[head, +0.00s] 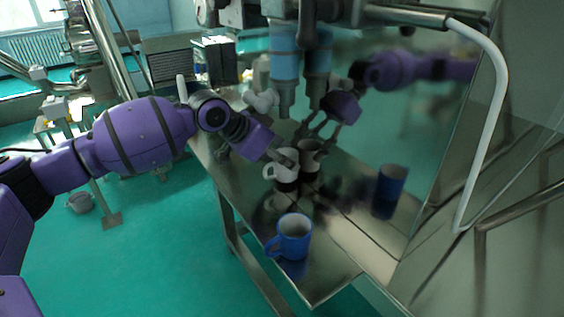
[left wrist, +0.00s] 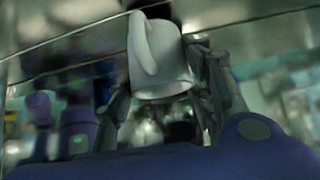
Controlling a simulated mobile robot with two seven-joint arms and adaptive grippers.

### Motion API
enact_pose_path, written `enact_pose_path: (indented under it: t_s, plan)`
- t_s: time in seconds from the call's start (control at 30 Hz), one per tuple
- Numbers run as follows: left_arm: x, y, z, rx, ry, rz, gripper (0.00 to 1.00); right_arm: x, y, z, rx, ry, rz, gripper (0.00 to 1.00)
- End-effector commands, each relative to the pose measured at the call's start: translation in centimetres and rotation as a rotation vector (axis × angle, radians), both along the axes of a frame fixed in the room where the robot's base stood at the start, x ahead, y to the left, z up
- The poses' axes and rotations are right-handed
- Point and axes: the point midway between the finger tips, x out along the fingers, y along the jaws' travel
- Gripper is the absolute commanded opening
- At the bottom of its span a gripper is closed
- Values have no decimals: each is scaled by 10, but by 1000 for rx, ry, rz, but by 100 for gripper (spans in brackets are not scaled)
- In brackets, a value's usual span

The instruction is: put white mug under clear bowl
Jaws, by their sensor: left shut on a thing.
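The white mug (head: 279,171) is upright at the shiny steel table in the head view, on or just above its top; I cannot tell which. My left gripper (head: 283,157) is shut on it. In the left wrist view the mug (left wrist: 165,65) sits between the two fingers, its handle towards the left. What looks like the clear bowl is a blue-tinted see-through vessel (head: 284,68) with a grey spout (head: 285,101), above the table. The mug is below and near the spout; the exact alignment is unclear. My right gripper is not in view.
A blue mug (head: 293,237) stands near the table's front corner. A mirror-like metal panel (head: 425,130) borders the table on the right and reflects the arm, mugs and vessel. A white hose (head: 492,110) hangs on the right. Bare table (head: 335,278) lies right of the blue mug.

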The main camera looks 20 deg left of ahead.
Motion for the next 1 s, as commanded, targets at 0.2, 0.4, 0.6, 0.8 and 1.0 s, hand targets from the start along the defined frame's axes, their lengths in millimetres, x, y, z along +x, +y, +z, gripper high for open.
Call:
enact_pose_path:
  t_s: [0.2,0.4,0.6,0.8,1.0]
  plan:
    - [-2,1,-14,1,3,0,17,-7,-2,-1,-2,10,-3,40]
    - [-2,2,-15,1,3,0,61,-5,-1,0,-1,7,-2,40]
    - [-3,2,-14,1,3,0,67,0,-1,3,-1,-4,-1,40]
    - [-4,3,-12,1,3,0,67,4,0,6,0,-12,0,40]
    - [-18,16,7,2,2,2,67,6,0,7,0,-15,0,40]
